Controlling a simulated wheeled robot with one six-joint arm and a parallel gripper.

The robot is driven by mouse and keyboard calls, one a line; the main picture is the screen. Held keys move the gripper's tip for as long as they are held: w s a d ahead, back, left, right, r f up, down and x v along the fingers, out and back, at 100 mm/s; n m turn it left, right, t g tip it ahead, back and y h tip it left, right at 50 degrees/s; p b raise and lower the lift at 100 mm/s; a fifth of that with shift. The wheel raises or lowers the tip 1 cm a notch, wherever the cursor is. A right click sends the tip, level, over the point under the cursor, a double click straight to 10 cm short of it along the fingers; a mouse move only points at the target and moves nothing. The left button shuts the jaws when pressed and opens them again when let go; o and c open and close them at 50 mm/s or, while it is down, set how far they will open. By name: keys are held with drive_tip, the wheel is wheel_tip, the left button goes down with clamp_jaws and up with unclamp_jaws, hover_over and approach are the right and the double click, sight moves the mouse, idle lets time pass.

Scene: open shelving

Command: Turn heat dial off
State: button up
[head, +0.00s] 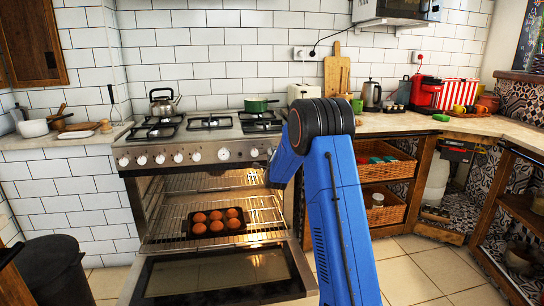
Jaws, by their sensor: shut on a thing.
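A row of heat dials runs along the front panel of the steel stove (190,140). Pale dials show at the left (124,160), in the middle (196,156) and toward the right (254,153). Their exact settings are too small to read. My blue arm rises in front of the stove's right side and bends down toward the right end of the dial panel. My gripper is not clearly visible; the arm hides that end, so I cannot see its fingers or what they touch. Any dial behind the arm is hidden too.
The oven door (225,275) hangs open low in front of the stove. A dark tray of round brown food (215,222) sits on the oven rack. A kettle (164,101) and a green pan (258,104) stand on the hob. Wicker baskets (384,206) fill shelves at right.

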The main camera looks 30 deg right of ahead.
drive_tip(key=m+y, duration=0.1)
drive_tip(key=m, duration=0.9)
drive_tip(key=m+y, duration=0.2)
drive_tip(key=m, duration=0.8)
drive_tip(key=m+y, duration=0.1)
drive_tip(key=m, duration=1)
drive_tip(key=shift+s+d+t, duration=0.1)
drive_tip(key=shift+d+t, duration=0.2)
idle(0.3)
idle(0.6)
drive_tip(key=o, duration=1)
drive_tip(key=shift+o, duration=0.2)
drive_tip(key=shift+r, duration=0.1)
